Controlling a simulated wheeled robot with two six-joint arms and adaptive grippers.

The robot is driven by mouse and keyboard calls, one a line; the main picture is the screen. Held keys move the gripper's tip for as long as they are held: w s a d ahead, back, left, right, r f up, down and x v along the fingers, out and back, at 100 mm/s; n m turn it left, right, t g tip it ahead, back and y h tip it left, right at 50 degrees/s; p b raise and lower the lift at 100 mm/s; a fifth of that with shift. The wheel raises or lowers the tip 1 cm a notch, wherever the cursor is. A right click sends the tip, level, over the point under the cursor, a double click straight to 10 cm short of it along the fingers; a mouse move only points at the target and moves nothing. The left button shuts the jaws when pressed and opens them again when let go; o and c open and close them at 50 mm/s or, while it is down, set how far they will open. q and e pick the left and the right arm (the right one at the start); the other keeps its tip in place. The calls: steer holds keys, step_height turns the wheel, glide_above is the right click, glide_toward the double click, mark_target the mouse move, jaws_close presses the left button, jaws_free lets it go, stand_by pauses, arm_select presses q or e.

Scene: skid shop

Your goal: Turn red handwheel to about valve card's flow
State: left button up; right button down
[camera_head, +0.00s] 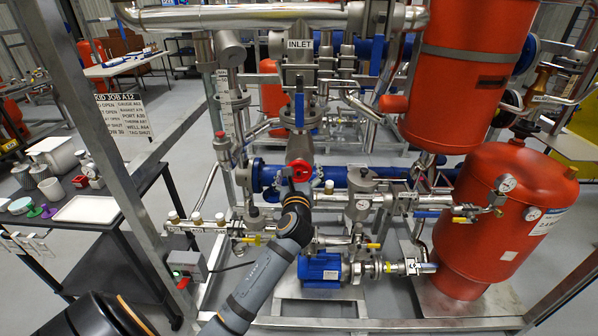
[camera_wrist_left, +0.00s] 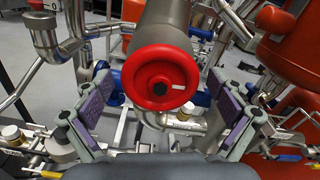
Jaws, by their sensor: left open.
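The red handwheel (camera_head: 299,171) faces me on the end of a grey valve body below the INLET sign. In the left wrist view the handwheel (camera_wrist_left: 143,93) shows a dark hub and a short white mark right of it. My left gripper (camera_head: 302,184) is at the wheel. Its two purple-padded fingers stand wide apart, one on each side of the wheel's outline, with gaps visible. Whether they reach the rim's depth is unclear. The card (camera_head: 125,116) hangs at left; its left edge is hidden by a post, and its bottom line seems to end in 30. My right gripper is out of view.
A clear scale tube (camera_head: 228,112) stands left of the valve. A blue pipe (camera_head: 334,177) runs behind the wheel. Red tanks (camera_head: 515,200) fill the right side. A grey frame post (camera_head: 92,130) and a dark cart (camera_head: 110,222) with parts stand at left.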

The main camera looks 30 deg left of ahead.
arm_select(q)
steer(key=c, duration=1.2)
